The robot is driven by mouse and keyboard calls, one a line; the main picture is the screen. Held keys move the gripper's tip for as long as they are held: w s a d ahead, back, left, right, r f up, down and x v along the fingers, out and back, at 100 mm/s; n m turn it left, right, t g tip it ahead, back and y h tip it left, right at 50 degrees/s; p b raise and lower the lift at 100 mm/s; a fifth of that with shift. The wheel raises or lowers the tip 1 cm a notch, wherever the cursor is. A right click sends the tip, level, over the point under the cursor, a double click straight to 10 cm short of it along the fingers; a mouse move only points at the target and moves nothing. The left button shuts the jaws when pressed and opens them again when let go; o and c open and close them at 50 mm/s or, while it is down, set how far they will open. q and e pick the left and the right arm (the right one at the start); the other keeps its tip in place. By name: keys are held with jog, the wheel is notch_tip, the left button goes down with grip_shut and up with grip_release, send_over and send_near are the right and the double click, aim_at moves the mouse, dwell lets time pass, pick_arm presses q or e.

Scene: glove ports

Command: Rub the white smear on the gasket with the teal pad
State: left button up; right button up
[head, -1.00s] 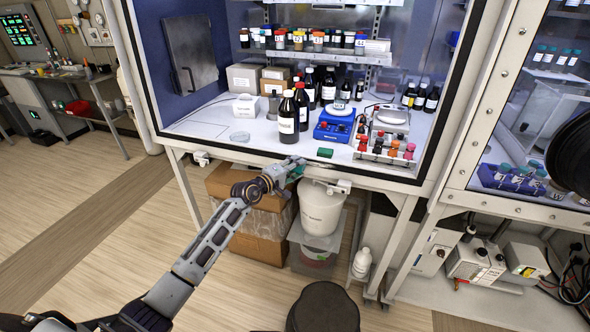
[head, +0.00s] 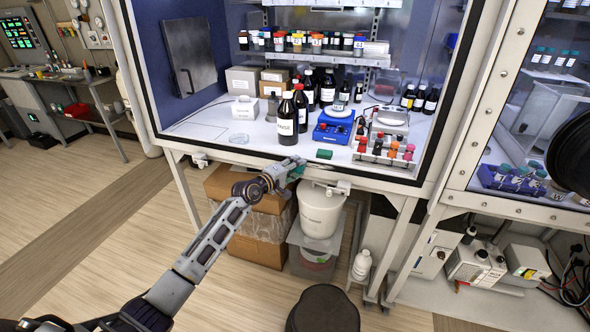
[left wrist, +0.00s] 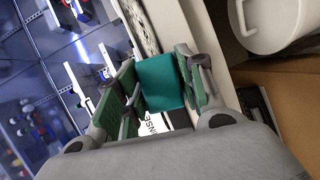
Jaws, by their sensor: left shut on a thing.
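My left gripper (head: 296,164) is at the front lower edge of the open cabinet, shut on the teal pad. In the left wrist view the teal pad (left wrist: 161,82) sits between the two green-lined fingers, against or very near the pale front sill; I cannot tell whether it touches. The dark gasket (head: 392,179) runs along the cabinet opening's lower edge. In the left wrist view, a strip with white speckling (left wrist: 139,24) runs beyond the pad; it may be the smeared gasket. The gripper and pad hide part of the edge. My right gripper is not in view.
Dark bottles (head: 287,120), a blue device (head: 333,127) and a rack of colored caps (head: 385,153) stand inside the cabinet. A small green block (head: 324,154) lies near the front edge. Below are a white bucket (head: 320,212) and cardboard boxes (head: 255,238). A dark stool (head: 322,308) stands in front.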

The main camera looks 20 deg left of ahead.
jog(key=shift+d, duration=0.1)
pick_arm(q)
jog(key=shift+d, duration=0.2)
jog(key=shift+d+r+p, duration=0.1)
jog(key=shift+d+p, duration=0.6)
jog(key=shift+d, duration=0.25)
jog(key=shift+s+d+p, duration=0.1)
jog(key=shift+d+p, duration=0.15)
jog(key=shift+p, duration=0.05)
jog(key=shift+d, duration=0.3)
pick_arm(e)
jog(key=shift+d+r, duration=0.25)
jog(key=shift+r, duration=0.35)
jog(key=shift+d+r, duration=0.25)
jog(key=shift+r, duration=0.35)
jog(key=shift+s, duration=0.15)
